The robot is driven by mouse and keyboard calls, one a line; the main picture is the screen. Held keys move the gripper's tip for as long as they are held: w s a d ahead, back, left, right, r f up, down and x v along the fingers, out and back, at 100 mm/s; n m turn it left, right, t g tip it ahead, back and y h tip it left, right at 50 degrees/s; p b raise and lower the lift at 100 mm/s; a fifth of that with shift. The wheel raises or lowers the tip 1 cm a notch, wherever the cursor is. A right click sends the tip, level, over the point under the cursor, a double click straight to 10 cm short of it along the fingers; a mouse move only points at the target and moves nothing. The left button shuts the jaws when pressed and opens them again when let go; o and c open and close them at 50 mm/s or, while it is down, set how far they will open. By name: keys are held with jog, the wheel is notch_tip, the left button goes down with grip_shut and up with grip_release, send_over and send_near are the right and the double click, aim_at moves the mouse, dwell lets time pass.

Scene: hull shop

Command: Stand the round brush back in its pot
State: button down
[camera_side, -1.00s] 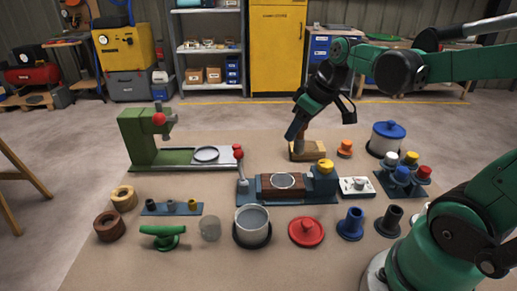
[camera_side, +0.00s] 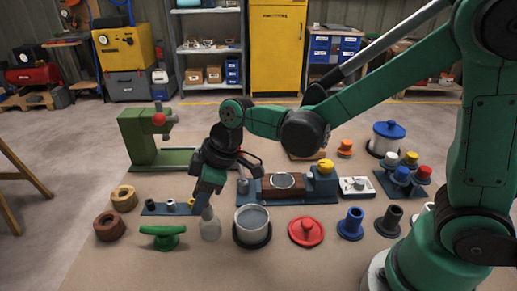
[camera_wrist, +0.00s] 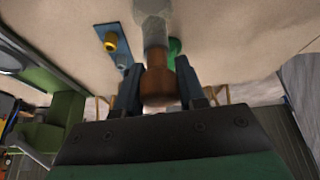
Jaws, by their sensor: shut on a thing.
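Beyond the handle the brush has a grey part (camera_wrist: 156,38), which meets a paler grey form at the top of that view.
Behind is a blue strip with small posts (camera_side: 155,208). A red lid (camera_side: 305,231) lies further right. Bare bench lies in front.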

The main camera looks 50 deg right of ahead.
aim_at(204, 212)
jog(key=shift+f, duration=1.65)
jog(key=shift+f, duration=0.55)
jog(key=c, duration=0.8)
grip_release()
jog(key=v, duration=1.1)
